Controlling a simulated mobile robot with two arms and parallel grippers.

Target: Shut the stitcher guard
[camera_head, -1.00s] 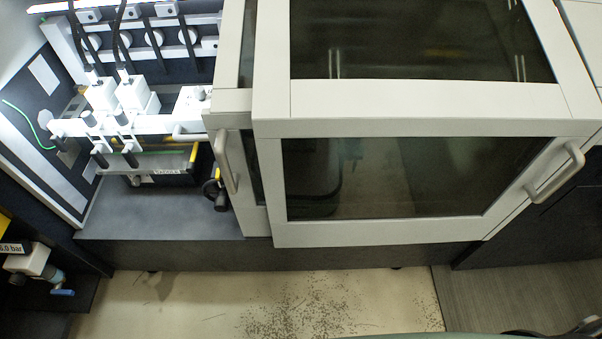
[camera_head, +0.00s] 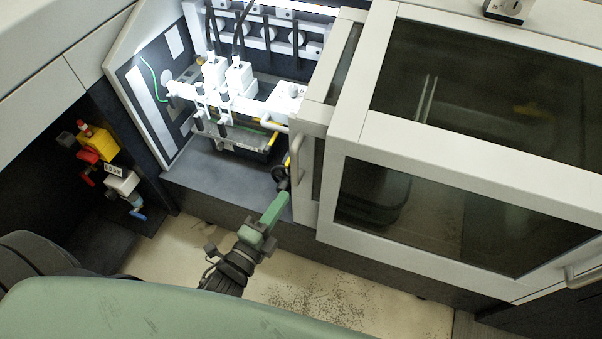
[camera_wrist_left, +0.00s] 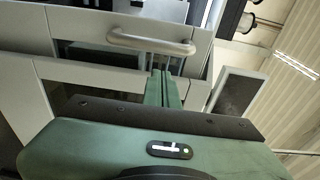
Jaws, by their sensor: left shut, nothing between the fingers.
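The stitcher guard (camera_head: 306,180) is a pale grey framed panel with dark windows, with a bar handle (camera_head: 294,158) on its left edge. It stands open, tucked beside the larger fixed cover, and the white stitching heads (camera_head: 228,80) to its left are exposed. My left gripper (camera_head: 281,200) is shut and empty, just in front of and below the handle. In the left wrist view, the closed fingers (camera_wrist_left: 163,80) point at the handle (camera_wrist_left: 150,43), which lies across just beyond the tips. I cannot tell whether they touch. My right gripper is out of view.
The larger cover (camera_head: 345,215) with dark windows fills the right side. A yellow and red air valve unit (camera_head: 92,148) sits in a dark recess at left. The dark ledge (camera_head: 215,180) below the stitching heads is clear. Pale floor lies in front.

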